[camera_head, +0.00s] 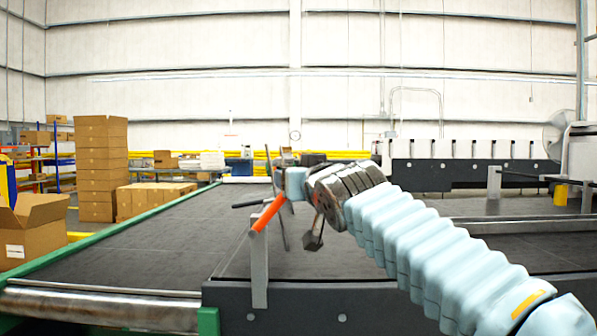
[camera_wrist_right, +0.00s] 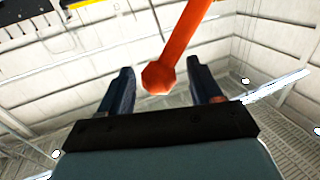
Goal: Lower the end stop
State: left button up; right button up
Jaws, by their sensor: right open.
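The end stop shows as an orange bar (camera_head: 269,213) tilted upward on a grey upright post (camera_head: 258,270) at the front edge of the conveyor. My right gripper (camera_head: 279,190) is at the upper end of the orange bar. In the right wrist view the bar (camera_wrist_right: 178,45) runs down from the top, and its blunt end lies between the two spread fingers of the right gripper (camera_wrist_right: 160,66). Gaps show on both sides of it, so the gripper is open. My left gripper is in neither view.
The dark conveyor belt (camera_head: 130,250) has a green side rail (camera_head: 90,238) and a metal roller (camera_head: 100,305) at its near end. Cardboard boxes (camera_head: 101,165) stand at the left. A machine (camera_head: 470,165) stands at the back right. The belt is clear left of the post.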

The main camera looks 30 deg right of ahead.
jog(key=shift+w, duration=0.2)
grip_shut()
dwell(0.3)
